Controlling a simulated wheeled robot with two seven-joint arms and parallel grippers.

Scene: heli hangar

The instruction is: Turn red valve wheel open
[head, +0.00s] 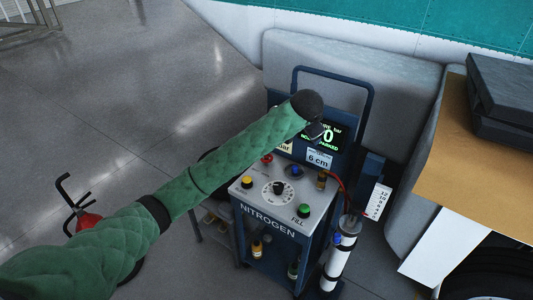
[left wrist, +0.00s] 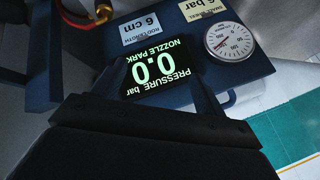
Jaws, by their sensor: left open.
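A blue nitrogen cart (head: 267,222) stands right of centre in the head view. A small red knob (head: 267,158) shows at the back left of its grey top panel, close to my arm; I cannot tell for sure whether it is the valve wheel. My left gripper (head: 316,130) is at the cart's upright display, above and right of that knob, mostly hidden by my own wrist. It is open, with nothing seen in it. In the left wrist view the dark gripper body fills the bottom, below a display (left wrist: 152,68) reading 0.0. My right gripper is not in view.
A red hose and a white cylinder (head: 339,262) are at the cart's right. A gauge (left wrist: 229,40) sits beside the display. Floor at left is mostly clear.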

